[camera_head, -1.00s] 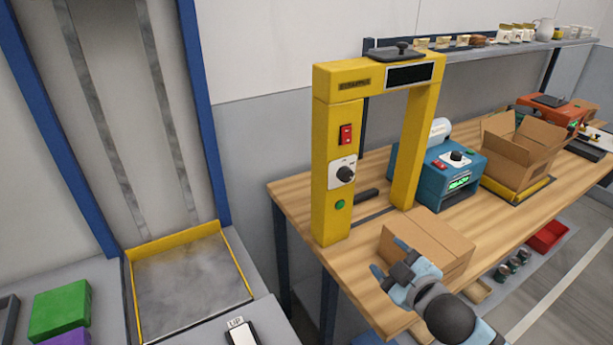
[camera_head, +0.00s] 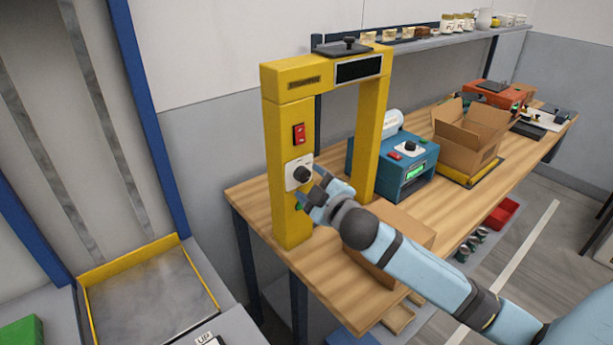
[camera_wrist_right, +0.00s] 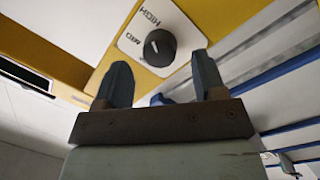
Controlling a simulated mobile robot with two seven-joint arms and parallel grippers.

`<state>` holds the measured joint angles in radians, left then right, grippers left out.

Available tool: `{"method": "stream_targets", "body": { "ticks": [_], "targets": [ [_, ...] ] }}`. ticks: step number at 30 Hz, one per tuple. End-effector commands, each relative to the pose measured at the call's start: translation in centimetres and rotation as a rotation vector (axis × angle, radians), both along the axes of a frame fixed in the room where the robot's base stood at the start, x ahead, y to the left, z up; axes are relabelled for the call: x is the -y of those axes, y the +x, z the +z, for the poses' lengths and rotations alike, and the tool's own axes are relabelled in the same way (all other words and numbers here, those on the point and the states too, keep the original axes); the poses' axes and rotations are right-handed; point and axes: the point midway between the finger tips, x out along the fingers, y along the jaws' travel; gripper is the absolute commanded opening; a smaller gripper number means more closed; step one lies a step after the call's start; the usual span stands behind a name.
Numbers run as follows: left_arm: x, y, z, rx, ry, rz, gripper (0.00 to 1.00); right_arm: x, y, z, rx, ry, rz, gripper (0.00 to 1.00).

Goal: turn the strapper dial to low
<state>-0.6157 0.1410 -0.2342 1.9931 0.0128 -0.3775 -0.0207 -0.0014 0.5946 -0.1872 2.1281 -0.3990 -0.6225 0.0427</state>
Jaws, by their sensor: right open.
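The strapper (camera_head: 285,170) is a yellow arch standing on the wooden bench. Its dial (camera_head: 302,174) is a black knob on a white plate on the front of the left post. My left gripper is not in view.
A red switch (camera_head: 299,133) is above the dial. A closed cardboard box (camera_head: 400,228) lies under my right forearm. A blue machine (camera_head: 415,175) and an open carton (camera_head: 470,140) stand further right on the bench (camera_head: 255,200).

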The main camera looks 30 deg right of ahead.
Motion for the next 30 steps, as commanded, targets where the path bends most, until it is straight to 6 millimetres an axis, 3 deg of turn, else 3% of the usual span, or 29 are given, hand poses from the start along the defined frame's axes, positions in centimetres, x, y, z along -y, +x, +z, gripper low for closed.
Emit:
{"method": "stream_targets", "body": {
  "ticks": [6, 16, 22, 30],
  "targets": [
    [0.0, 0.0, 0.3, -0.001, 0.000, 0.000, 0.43, 0.1, 2.1, 0.0, -0.001, 0.000, -0.001, 0.64],
    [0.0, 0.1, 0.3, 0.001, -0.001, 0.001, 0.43, 0.1, 2.4, 0.0, 0.000, 0.001, 0.000, 0.64],
    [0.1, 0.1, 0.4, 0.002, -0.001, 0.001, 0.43, 0.1, 2.4, -0.1, 0.000, 0.001, 0.000, 0.18],
    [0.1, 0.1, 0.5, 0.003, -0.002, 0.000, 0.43, 0.1, 2.4, 0.0, 0.001, -0.014, 0.000, 0.15]
  ]
}}
